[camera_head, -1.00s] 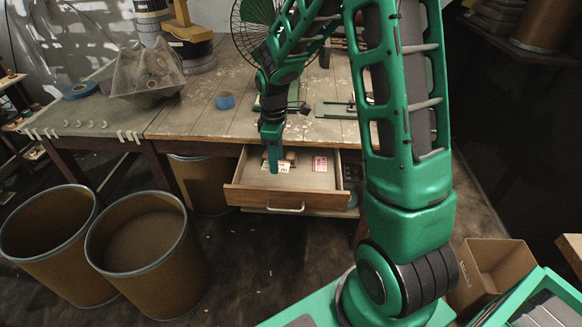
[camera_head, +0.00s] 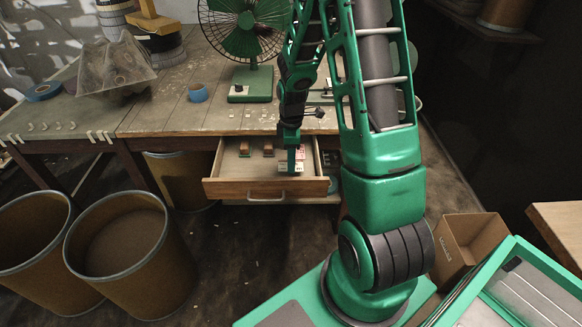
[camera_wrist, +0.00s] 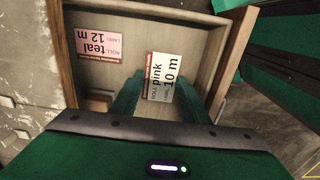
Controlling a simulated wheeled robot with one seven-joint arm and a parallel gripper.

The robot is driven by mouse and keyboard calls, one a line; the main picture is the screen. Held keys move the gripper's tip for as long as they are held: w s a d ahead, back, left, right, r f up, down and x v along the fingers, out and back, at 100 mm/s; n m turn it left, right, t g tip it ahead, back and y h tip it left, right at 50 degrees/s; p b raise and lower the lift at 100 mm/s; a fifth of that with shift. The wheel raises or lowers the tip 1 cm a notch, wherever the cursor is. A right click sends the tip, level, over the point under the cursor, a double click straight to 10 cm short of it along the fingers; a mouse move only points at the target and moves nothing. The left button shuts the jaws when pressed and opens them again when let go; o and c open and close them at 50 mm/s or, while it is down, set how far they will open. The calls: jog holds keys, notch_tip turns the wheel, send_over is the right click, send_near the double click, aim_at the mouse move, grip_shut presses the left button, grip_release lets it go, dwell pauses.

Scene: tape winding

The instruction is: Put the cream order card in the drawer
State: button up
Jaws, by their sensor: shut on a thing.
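The cream card (camera_wrist: 160,78), printed "pink 10 m" with a dark red edge strip, is between the green fingertips of my gripper (camera_wrist: 157,97) in the wrist view. My gripper is shut on it. In the head view my gripper (camera_head: 291,166) points down over the open drawer (camera_head: 265,190), toward its right side, with the cream card (camera_head: 285,168) small at its tips. Whether the card touches the drawer floor I cannot tell. A pink card (camera_wrist: 97,45), printed "teal 12 m", lies in the drawer, left of the cream card in the wrist view.
The table (camera_head: 155,115) above carries a green fan (camera_head: 240,30), blue tape (camera_head: 197,93) and a clear bin (camera_head: 115,70).

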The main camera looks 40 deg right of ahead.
jog(key=shift+f, duration=2)
jog(key=shift+s+f, duration=0.1)
jog(key=shift+f, duration=0.15)
jog(key=o, duration=0.8)
jog(key=shift+o, duration=1)
jog(key=shift+s+f, duration=0.1)
jog(key=shift+s, duration=0.05)
notch_tip(320, 180, up, 12)
jog(key=r, duration=0.1)
jog(key=s+r+m, duration=0.4)
jog(key=s+m, duration=0.2)
jog(key=s, duration=0.3)
jog(key=s+a+r+m, duration=0.1)
jog(key=s+r+m, duration=0.4)
jog(key=s, duration=0.4)
jog(key=s+a+r+m, duration=0.1)
jog(key=s+r+m, duration=0.4)
jog(key=s, duration=0.4)
jog(key=shift+s+r+m, duration=0.2)
jog(key=shift+s+m, duration=0.15)
jog(key=shift+m, duration=0.45)
